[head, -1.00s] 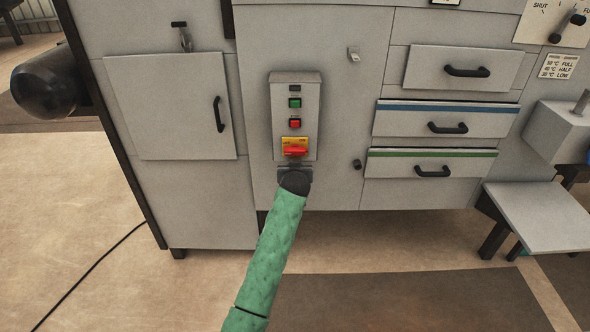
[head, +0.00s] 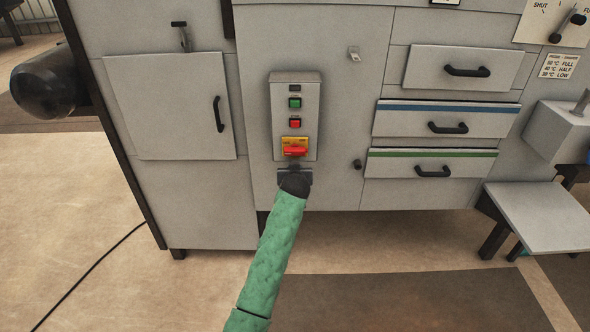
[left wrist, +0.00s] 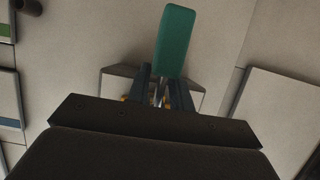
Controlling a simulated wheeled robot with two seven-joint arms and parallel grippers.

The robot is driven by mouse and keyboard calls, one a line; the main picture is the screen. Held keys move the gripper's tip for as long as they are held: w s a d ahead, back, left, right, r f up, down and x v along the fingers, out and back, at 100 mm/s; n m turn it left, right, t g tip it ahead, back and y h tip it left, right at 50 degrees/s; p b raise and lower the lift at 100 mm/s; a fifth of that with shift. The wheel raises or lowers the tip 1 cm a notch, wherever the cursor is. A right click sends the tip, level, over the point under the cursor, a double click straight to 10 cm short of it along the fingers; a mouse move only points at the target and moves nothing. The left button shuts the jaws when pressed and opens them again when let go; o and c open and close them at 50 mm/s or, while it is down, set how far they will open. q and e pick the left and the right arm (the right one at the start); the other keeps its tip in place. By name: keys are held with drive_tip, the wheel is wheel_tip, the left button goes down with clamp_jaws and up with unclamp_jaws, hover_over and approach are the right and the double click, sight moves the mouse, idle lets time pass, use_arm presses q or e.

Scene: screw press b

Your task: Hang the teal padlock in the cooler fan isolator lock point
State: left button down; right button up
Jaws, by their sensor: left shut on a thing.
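The teal padlock (left wrist: 175,42) shows in the left wrist view, its body pointing toward the top of that picture. My left gripper (left wrist: 160,92) is shut on it, with its dark fingers on either side of the padlock's near end. In the head view my left gripper (head: 295,175) is just below the red-and-yellow isolator switch (head: 295,147) on the grey control box. The padlock is hidden there behind my wrist, and I cannot tell whether it touches the lock point. My right gripper is not in view.
The control box (head: 283,95) also carries green and red buttons and stands out from the grey cabinet front. A black knob (head: 357,164) and drawers with black handles (head: 447,127) are to the right. A door (head: 165,105) with a black handle is to the left.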

use_arm(q)
drive_tip(key=shift+p, duration=0.3)
drive_tip(key=shift+f, duration=0.1)
idle(0.4)
drive_tip(key=c, duration=1.2)
unclamp_jaws()
drive_tip(key=shift+o, duration=0.2)
